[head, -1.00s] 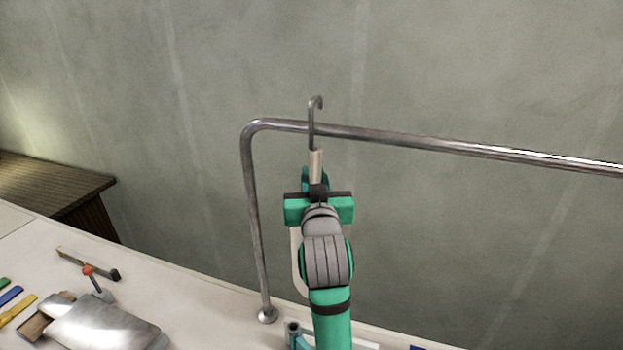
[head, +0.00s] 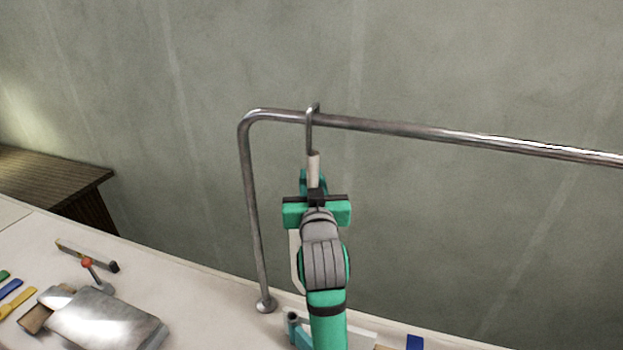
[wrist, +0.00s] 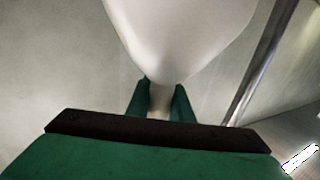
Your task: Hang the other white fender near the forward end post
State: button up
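My gripper (head: 315,192) is shut on the neck of the white fender (wrist: 180,30), just below its hook. In the head view most of the fender is hidden behind my arm, with a pale strip of its body (head: 296,262) showing at the left. In the wrist view its smooth body swells out beyond the green fingers (wrist: 160,100). The fender's metal hook (head: 309,130) has its bend at the top of the rail (head: 430,135), a little right of the forward end post (head: 253,210). I cannot tell whether the hook bears weight on the rail.
The post's round foot (head: 265,304) stands on the pale deck (head: 205,300). A metal scoop-like object (head: 105,318), a red-topped tool (head: 92,272) and coloured strips (head: 18,298) lie at the left. The rail right of the hook is clear.

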jog(key=o, duration=0.4)
jog(key=shift+s, duration=0.1)
